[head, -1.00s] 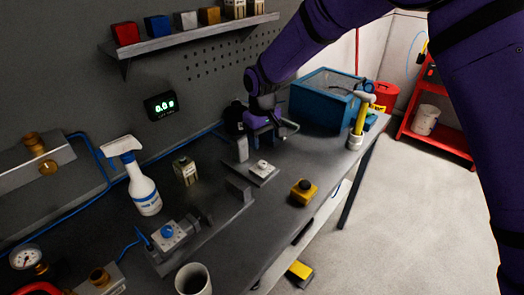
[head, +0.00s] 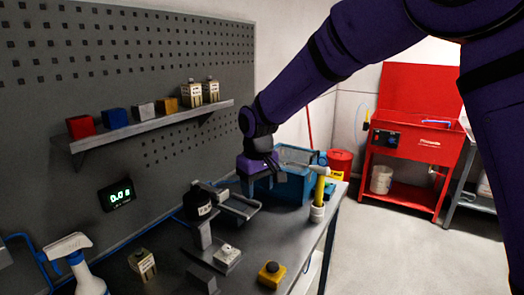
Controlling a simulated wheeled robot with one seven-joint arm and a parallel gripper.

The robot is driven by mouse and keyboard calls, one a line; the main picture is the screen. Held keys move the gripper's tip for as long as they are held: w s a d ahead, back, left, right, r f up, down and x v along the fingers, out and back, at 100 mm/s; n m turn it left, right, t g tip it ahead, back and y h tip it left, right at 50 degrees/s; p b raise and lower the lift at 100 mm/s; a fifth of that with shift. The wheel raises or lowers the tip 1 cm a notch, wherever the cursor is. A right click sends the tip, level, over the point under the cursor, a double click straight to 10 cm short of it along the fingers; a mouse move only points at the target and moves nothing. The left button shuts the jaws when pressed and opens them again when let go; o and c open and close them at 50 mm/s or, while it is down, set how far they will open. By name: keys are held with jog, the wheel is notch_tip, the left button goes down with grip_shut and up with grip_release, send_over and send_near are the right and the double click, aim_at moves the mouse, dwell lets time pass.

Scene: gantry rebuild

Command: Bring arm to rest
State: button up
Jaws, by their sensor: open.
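My purple arm (head: 340,50) reaches in from the upper right over the back of the workbench (head: 305,225). My gripper (head: 267,178) hangs at its end, open, in front of the blue bin (head: 290,187). I see nothing held in it. Its fingertips are small and dark here, so the exact gap to the bin and the grey tray (head: 240,207) cannot be told.
A yellow-handled hammer (head: 320,188) stands upright at the bench's right edge. A shelf (head: 150,130) holds coloured blocks. Floor at right is clear.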

jog(key=s+d+r+m+t, duration=0.1)
jog(key=s+d+r, duration=0.35)
jog(key=d, duration=0.25)
jog(key=s+d+r+m, duration=0.2)
jog(key=s+d+r, duration=0.1)
jog(key=d+r, duration=0.3)
jog(key=s+d+r+m+t, duration=0.1)
jog(key=s+d+r, duration=0.3)
jog(key=d, duration=0.4)
jog(key=s+d+m+t, duration=0.1)
jog(key=s+d+m, duration=0.1)
jog(key=s+d, duration=0.4)
jog(key=s+d+m+t, duration=0.1)
jog(key=s+d, duration=0.5)
jog(key=s, duration=0.6)
jog(key=shift+s+m, duration=0.2)
jog(key=shift+m, duration=0.3)
